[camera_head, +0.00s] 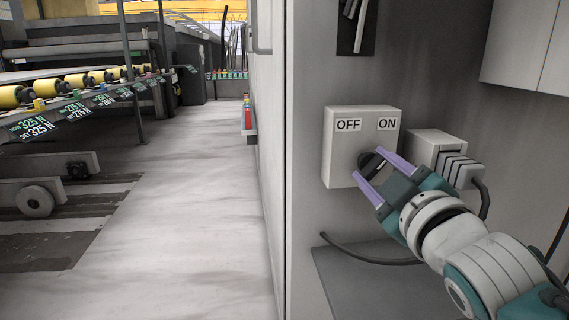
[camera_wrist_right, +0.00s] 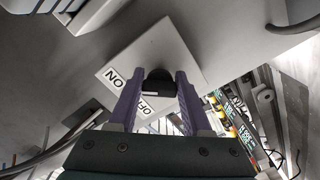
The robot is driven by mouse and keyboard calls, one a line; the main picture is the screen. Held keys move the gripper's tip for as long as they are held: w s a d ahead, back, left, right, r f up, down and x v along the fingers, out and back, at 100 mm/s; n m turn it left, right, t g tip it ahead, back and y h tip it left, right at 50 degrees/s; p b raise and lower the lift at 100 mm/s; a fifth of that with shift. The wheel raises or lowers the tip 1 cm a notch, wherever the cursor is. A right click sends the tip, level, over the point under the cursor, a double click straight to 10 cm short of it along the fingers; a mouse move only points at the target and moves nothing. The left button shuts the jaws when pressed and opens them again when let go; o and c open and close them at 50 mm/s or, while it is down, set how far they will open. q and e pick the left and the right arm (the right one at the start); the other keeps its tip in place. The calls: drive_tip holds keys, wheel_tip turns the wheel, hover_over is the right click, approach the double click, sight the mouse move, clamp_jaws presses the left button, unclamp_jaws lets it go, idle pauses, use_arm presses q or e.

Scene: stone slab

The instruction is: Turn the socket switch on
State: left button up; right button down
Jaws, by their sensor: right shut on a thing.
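The socket switch is a pale box (camera_head: 340,150) on the grey wall, with an OFF label on the left and an ON label on the right. Its black knob (camera_head: 371,164) is partly hidden by my right gripper (camera_head: 368,170). The purple fingers are shut on the knob, one on either side. In the right wrist view the box (camera_wrist_right: 178,50) is tilted, and the dark knob (camera_wrist_right: 158,80) sits between the two fingers (camera_wrist_right: 158,92). The knob's exact pointing direction is hard to tell. My left gripper is not in view.
A grey plug unit (camera_head: 437,146) with a cable stands just right of the switch box. A black cable (camera_head: 365,257) runs below it. A white cabinet (camera_head: 528,45) hangs at upper right. The floor (camera_head: 205,200) at left is clear beside conveyor machinery (camera_head: 75,90).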

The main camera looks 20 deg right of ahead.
drive_tip(key=shift+c, duration=1.7)
unclamp_jaws()
drive_tip(key=shift+s, duration=0.1)
drive_tip(key=p+v, duration=0.2)
drive_tip(key=v, duration=0.7)
drive_tip(key=shift+s+p, duration=0.35)
drive_tip(key=shift+s, duration=0.05)
drive_tip(key=shift+r, duration=0.1)
